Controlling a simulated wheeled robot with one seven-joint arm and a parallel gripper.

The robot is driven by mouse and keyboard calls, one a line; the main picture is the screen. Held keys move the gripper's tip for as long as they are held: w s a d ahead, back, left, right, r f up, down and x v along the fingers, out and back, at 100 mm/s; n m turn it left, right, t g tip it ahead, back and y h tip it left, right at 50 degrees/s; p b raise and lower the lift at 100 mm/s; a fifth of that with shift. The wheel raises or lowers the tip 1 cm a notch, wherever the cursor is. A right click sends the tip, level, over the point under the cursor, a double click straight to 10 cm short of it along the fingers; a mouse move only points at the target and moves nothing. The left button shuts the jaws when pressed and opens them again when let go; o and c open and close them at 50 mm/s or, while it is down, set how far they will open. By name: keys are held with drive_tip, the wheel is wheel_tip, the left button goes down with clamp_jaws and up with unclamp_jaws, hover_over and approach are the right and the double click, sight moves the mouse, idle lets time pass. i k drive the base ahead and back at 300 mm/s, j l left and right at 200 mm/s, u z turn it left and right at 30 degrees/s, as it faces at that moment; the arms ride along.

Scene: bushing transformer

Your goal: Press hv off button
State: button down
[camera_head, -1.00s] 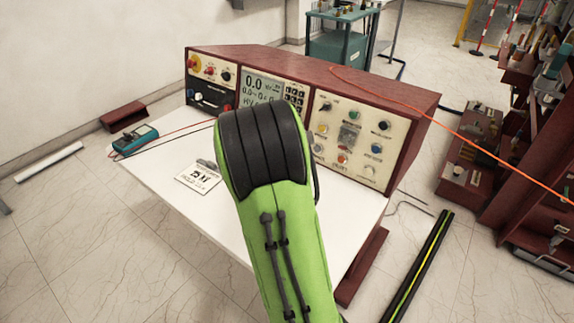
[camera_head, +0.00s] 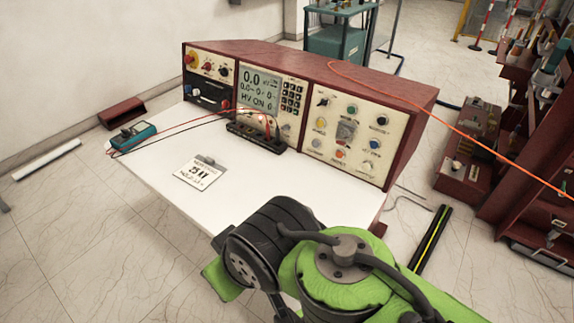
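The dark red control console (camera_head: 405,97) stands at the back of the white table, with cream front panels. Its screen (camera_head: 259,92) shows "0.0" and "HV ON". The right panel (camera_head: 330,88) carries several knobs and coloured buttons, among them a green one (camera_head: 352,108), a yellow one (camera_head: 320,122) and a red-orange one (camera_head: 340,154). Their labels are too small to read, so I cannot tell which is HV off. My green and black arm is low in the picture, in front of the table and apart from the console. My gripper does not show.
A black terminal strip (camera_head: 256,137) with red and black leads sits before the console. A teal meter (camera_head: 133,136) and a paper card (camera_head: 200,174) lie on the white table (camera_head: 165,205). An orange cable (camera_head: 425,108) crosses the console top. The table's middle is clear.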

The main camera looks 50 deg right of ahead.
sight(374, 145)
drive_tip(key=z, duration=1.5)
